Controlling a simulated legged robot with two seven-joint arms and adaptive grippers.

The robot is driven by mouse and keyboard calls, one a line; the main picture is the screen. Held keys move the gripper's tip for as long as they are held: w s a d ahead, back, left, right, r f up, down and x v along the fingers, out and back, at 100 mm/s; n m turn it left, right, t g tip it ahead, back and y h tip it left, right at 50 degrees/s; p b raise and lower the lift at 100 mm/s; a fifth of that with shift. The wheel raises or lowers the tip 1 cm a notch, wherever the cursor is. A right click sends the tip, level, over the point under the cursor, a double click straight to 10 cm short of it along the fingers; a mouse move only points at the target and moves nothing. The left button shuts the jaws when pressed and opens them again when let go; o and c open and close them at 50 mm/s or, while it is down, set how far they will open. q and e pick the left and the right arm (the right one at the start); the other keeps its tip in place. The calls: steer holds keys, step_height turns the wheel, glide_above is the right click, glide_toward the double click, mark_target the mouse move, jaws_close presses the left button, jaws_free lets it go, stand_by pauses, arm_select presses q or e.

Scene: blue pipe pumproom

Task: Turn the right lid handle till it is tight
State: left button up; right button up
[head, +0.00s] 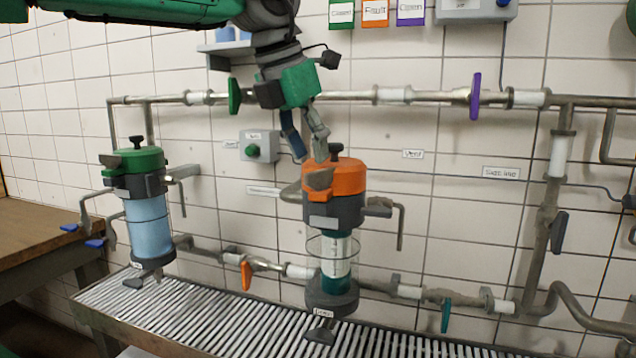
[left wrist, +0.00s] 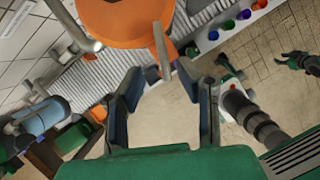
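The right canister has an orange lid (head: 343,176) with a small black knob (head: 336,150) on top, above a dark grey collar and a clear body with a teal lower part. A lid handle (head: 319,179) sticks out from the front of the lid. In the left wrist view the orange lid (left wrist: 122,14) is at the top and its handle (left wrist: 161,48) points down towards the gap between my fingers. My left gripper (head: 306,150) is above and beside the lid; it is open and empty in the left wrist view (left wrist: 160,72). A dark and green shape, probably my right gripper (left wrist: 294,60), is at the right edge.
A second canister with a green lid (head: 139,160) stands left. Pipes with a green valve handle (head: 234,96) and a purple one (head: 475,96) run along the tiled wall behind. A slatted grating (head: 215,318) lies below. A wooden bench (head: 40,228) is at the left.

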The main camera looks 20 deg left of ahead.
mark_target(318, 170)
arm_select(q)
steer(key=x, duration=0.4)
steer(key=shift+f+b, duration=0.2)
steer(key=shift+b, duration=0.1)
steer(key=shift+w+d+f, duration=0.2)
steer(key=shift+d+f, duration=0.15)
steer(key=shift+d, duration=0.1)
steer(key=shift+a, duration=0.2)
jaws_close()
